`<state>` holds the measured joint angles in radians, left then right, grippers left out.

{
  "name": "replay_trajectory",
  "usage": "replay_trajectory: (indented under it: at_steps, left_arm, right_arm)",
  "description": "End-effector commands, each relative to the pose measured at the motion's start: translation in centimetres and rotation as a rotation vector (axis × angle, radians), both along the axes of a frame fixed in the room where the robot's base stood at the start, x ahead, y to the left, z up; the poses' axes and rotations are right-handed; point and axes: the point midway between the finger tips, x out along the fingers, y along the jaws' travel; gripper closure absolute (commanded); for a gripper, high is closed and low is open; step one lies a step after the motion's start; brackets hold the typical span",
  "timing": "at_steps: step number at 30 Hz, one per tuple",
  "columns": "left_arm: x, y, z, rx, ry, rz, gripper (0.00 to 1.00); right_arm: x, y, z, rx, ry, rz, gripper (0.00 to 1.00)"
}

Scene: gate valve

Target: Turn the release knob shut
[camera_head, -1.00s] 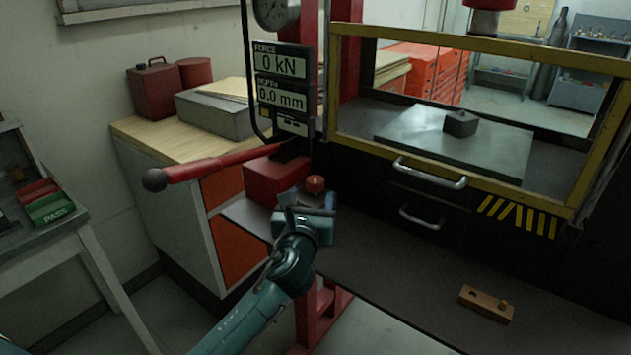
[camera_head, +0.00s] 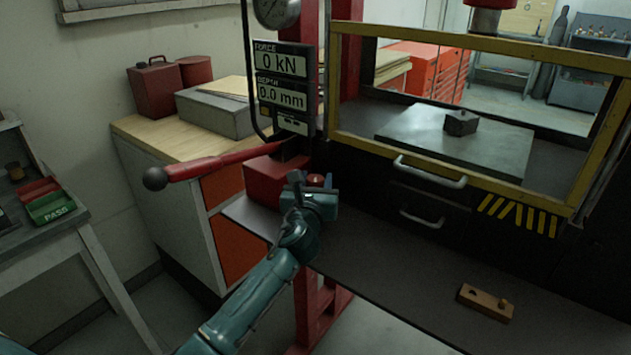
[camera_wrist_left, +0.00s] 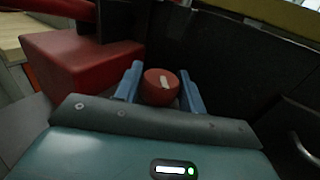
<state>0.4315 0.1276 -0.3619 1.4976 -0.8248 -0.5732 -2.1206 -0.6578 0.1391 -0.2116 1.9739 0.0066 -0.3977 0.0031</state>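The release knob (camera_head: 315,180) is a round red knob beside the red block at the foot of the press column. In the left wrist view the knob (camera_wrist_left: 161,87) shows a short white mark on its top, slightly tilted. My left gripper (camera_head: 313,182) is at the knob, with one blue finger on each side of it. In the left wrist view my left gripper (camera_wrist_left: 161,80) looks open, with narrow gaps between fingers and knob. Contact cannot be told. The knob's lower part is hidden behind the gripper body. My right gripper is not in view.
A red pump lever (camera_head: 220,163) with a black ball end reaches left above the red block (camera_head: 268,180). The yellow guard frame (camera_head: 450,172) and drawer handles stand to the right. A small wooden block (camera_head: 486,303) lies on the dark lower surface.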

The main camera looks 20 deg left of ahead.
Motion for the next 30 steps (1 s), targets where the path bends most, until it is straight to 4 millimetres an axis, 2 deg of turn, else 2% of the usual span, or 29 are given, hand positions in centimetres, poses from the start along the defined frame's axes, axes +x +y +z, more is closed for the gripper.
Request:
replay_trajectory:
  at_steps: [1, 9, 17, 22, 30]
  left_arm:
    - [-0.01, 0.0, -0.01, 0.0, 0.0, 0.0, 0.64]
    - [-0.02, 0.0, -0.02, 0.0, 0.0, 0.0, 0.85]
    - [-0.02, 0.14, 0.13, 0.004, 0.0, -0.037, 0.85]
    - [-0.01, 0.21, 0.2, 0.008, 0.0, -0.124, 0.85]
    - [0.02, 0.28, -0.02, 0.008, 0.001, -0.311, 0.85]
  right_arm:
    - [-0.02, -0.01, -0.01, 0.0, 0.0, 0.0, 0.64]
    - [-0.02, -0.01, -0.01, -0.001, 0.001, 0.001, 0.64]
    - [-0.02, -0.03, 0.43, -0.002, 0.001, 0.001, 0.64]
    - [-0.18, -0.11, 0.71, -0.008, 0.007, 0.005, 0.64]
    - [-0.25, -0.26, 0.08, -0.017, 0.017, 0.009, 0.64]
